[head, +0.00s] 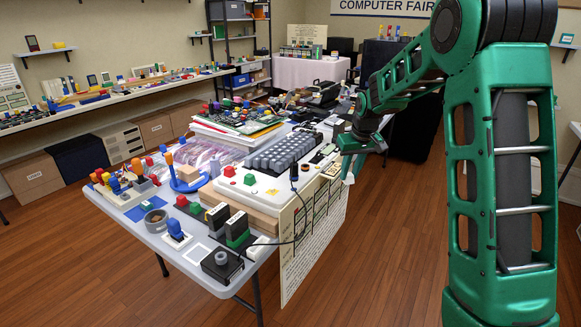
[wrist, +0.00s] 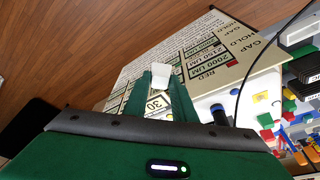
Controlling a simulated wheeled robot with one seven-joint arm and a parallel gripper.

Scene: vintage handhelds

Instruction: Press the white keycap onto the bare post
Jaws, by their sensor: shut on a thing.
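My gripper (head: 348,160) is beyond the right edge of the table, in the air beside the hanging printed sheet. In the wrist view its two green fingers (wrist: 161,88) are shut on a small white keycap (wrist: 161,72) at their tips. The keycap also shows as a small pale piece below the fingers in the head view (head: 349,179). A grey-keyed keyboard (head: 283,154) lies on the table to the left of my gripper. I cannot make out the bare post in either view.
A white board (head: 262,188) with red and green caps lies before the keyboard. A dark upright plug (head: 294,172) with a thin black cable stands at the table's right edge. A printed sheet (head: 311,232) hangs there. Blocks and tools crowd the table; the floor (head: 385,250) to the right is clear.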

